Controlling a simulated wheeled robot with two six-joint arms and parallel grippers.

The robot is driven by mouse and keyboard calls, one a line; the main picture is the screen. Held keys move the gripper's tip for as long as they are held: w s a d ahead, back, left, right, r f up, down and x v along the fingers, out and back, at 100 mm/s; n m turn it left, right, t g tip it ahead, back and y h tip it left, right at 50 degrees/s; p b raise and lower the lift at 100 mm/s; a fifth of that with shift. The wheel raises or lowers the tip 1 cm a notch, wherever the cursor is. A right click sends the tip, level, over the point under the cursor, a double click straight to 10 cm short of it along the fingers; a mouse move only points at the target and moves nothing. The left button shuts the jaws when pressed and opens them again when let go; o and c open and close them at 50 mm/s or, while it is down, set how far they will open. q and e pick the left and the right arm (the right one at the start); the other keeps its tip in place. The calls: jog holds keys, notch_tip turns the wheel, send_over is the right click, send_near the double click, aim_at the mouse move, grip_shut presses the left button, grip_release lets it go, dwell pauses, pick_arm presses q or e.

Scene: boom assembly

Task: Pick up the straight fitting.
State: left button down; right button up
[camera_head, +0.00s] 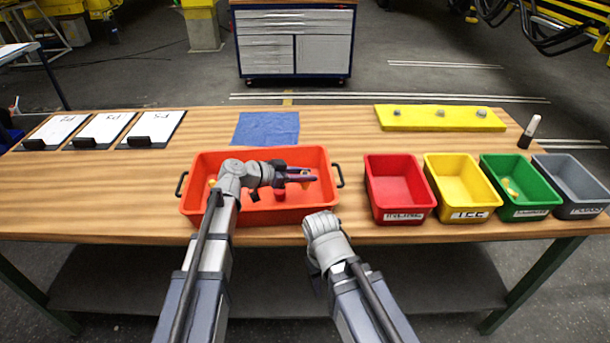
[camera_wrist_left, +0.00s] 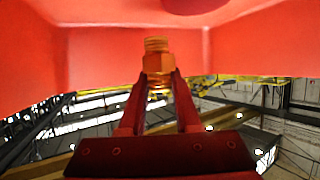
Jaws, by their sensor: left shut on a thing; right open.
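My left gripper (camera_head: 302,175) is over the right part of the orange-red bin (camera_head: 205,165). It is shut on a brass-coloured fitting (camera_wrist_left: 158,62), with a hex body and threaded end, held between the fingertips in the left wrist view (camera_wrist_left: 158,85). In the head view the fitting is a tiny spot at the fingers. I cannot tell whether it touches the bin. My right gripper (camera_head: 318,284) is low, in front of the table edge, folded down beside its arm and mostly hidden; its fingers are hard to make out.
Red (camera_head: 397,186), yellow (camera_head: 461,188), green (camera_head: 519,188) and grey (camera_head: 570,187) boxes stand at the right. The orange bin holds a few small parts, including a red one (camera_head: 279,193). A blue mat (camera_head: 266,128), yellow board (camera_head: 440,118) and clipboards (camera_head: 103,128) lie behind.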

aim_at(305, 173)
pick_arm(q)
notch_tip(305, 173, up, 7)
jog(key=p, duration=0.5)
jog(key=shift+p, duration=0.35)
jog(key=shift+f, duration=0.1)
